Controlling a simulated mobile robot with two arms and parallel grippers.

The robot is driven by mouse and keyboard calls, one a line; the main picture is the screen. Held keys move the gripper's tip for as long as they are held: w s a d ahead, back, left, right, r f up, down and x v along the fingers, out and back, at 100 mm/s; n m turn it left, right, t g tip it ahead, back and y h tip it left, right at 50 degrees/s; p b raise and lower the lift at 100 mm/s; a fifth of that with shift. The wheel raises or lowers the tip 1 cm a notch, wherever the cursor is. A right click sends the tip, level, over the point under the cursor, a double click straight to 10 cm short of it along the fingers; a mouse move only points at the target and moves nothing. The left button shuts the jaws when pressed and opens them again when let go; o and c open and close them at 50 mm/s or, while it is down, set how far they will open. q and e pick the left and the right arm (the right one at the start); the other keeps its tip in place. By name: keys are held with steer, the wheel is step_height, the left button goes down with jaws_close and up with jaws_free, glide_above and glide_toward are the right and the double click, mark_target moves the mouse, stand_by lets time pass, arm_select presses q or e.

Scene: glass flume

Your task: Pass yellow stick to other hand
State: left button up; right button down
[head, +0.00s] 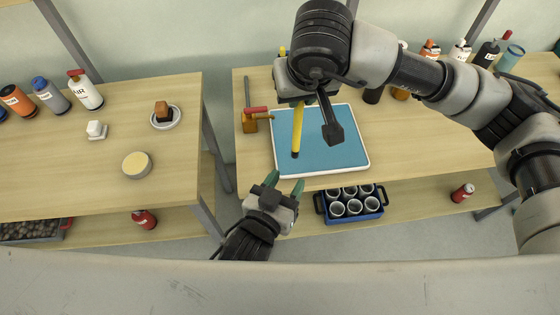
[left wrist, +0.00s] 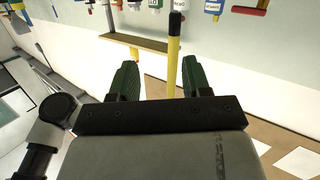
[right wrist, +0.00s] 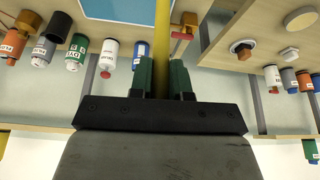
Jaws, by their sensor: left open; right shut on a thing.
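The yellow stick (head: 297,125) has a dark lower tip and slants down over the blue board in the head view. My right gripper (head: 293,97) is shut on it, with its fingers mostly hidden by my wrist. In the right wrist view the stick (right wrist: 162,45) runs between the two green fingers (right wrist: 161,78). My left gripper (head: 285,184) is open and empty, just below the stick's dark tip in the head view. In the left wrist view the stick (left wrist: 173,65) shows between the open fingers (left wrist: 161,82), closer to the right one; its depth is unclear.
A blue board with a white rim (head: 361,168) lies on the right table. A hammer-like tool (head: 249,117) lies left of it. A blue crate of cups (head: 350,216) is on the shelf below. The left table (head: 75,165) holds bottles and small items. A gap separates the tables.

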arm_select(q)
steer(key=t, duration=0.2)
glide_toward(300, 126)
steer(key=shift+m, duration=0.4)
steer(key=x, duration=1.2)
steer(key=shift+w+d+f, duration=0.1)
steer(key=shift+w+d, duration=0.05)
steer(key=shift+w, duration=0.05)
steer(key=shift+c, duration=0.5)
jaws_close()
arm_select(e)
steer(key=c, duration=1)
jaws_free()
